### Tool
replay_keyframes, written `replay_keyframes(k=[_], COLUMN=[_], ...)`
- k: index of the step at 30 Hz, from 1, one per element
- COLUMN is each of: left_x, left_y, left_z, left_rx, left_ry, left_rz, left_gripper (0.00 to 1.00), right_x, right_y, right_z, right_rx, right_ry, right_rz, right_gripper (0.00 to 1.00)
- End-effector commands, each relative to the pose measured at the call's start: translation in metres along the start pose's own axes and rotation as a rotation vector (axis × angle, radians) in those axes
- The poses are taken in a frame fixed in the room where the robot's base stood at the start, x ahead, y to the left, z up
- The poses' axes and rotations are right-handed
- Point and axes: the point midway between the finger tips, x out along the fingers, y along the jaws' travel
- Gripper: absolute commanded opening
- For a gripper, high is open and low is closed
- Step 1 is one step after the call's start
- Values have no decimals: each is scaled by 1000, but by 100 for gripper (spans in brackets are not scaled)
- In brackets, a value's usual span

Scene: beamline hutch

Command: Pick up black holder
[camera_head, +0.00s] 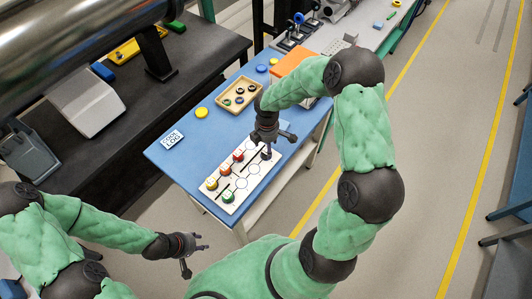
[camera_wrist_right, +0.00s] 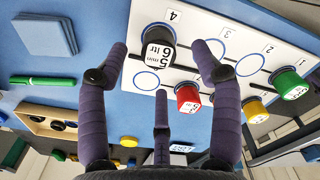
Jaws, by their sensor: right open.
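The black holder (camera_wrist_right: 155,52), a dark cylinder with a white label on top, stands on the white numbered board (camera_wrist_right: 195,80) in the right wrist view. My right gripper (camera_wrist_right: 160,50) is open, with its fingertips on either side of the holder in the picture; no contact is clear. In the head view my right gripper (camera_head: 270,149) is over the far part of the board (camera_head: 257,182), and I cannot make out the black holder there. My left gripper (camera_head: 196,258) is open and empty, off the blue table's near side.
Red (camera_wrist_right: 187,98), yellow (camera_wrist_right: 255,110) and green (camera_wrist_right: 288,83) holders stand on the board. A wooden tray (camera_head: 220,99), an orange-topped box (camera_head: 292,62), a yellow disc (camera_head: 201,112) and a sign (camera_head: 172,139) are on the blue table (camera_head: 185,160).

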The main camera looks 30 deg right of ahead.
Motion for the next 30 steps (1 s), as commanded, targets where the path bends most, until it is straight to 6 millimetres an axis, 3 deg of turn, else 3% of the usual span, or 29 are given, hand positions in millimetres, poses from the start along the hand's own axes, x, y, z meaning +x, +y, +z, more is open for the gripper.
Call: replay_keyframes(k=[9,17,24,30], left_x=[6,6,6,6], left_y=[-2,-2,-2,-2], left_z=[0,0,0,0], left_rx=[0,0,0,0], left_ry=[0,0,0,0], left_rz=[0,0,0,0], left_gripper=[40,40,40,40], right_x=[43,46,46,46], right_y=[3,3,3,4], right_z=[-2,-2,-2,-2], right_rx=[1,0,0,0], right_ry=[1,0,0,1], right_rz=[-2,-1,-1,0], right_gripper=[65,65,3,2])
